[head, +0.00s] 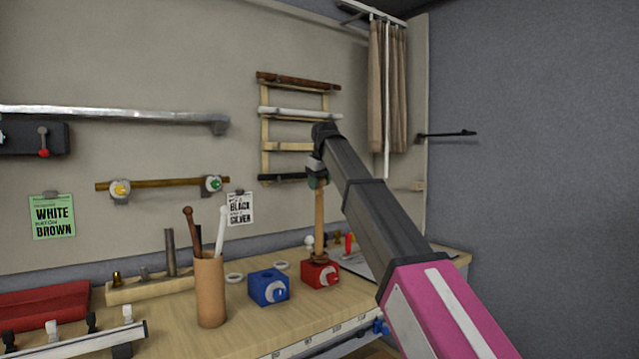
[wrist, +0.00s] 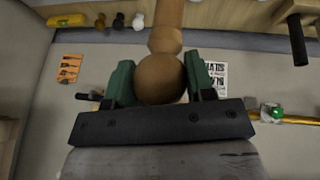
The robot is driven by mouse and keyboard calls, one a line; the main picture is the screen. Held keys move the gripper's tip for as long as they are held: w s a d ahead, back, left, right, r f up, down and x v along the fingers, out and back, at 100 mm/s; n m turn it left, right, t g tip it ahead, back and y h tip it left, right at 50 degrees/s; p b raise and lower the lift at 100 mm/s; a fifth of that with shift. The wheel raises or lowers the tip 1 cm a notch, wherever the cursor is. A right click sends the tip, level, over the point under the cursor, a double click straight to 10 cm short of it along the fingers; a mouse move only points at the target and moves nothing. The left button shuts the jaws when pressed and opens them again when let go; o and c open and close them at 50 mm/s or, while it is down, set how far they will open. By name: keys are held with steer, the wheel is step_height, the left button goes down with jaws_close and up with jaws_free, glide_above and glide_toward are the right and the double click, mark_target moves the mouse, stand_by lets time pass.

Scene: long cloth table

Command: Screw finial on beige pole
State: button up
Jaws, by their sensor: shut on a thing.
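My gripper (head: 317,181) is shut on a round brown finial (wrist: 160,80), with one green jaw on each side of the ball in the wrist view. In the head view the gripper sits at the top of the upright beige pole (head: 320,218) and hides most of the finial. The pole's foot stands in the red block (head: 320,274) on the table. In the wrist view the finial's neck (wrist: 165,42) lines up with the pole. I cannot tell how tightly the two are joined.
A blue block (head: 268,287) and a brown cup (head: 210,290) with sticks stand to the left on the table (head: 260,335). A wall rack (head: 300,112) of poles is behind. Several small finials stand near the red block.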

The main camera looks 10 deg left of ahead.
steer(key=m+h, duration=0.1)
steer(key=m, duration=0.2)
steer(key=m+h, duration=0.1)
steer(key=m, duration=0.2)
steer(key=shift+t, duration=0.3)
steer(key=m+h, duration=0.2)
steer(key=m, duration=0.1)
steer(key=shift+w+a+m, duration=0.1)
steer(key=shift+m, duration=0.2)
steer(key=m+h, duration=0.1)
steer(key=m, duration=0.1)
steer(key=shift+m+g, duration=0.3)
steer(key=shift+g, duration=0.1)
steer(key=o, duration=0.9)
steer(key=shift+o, duration=0.2)
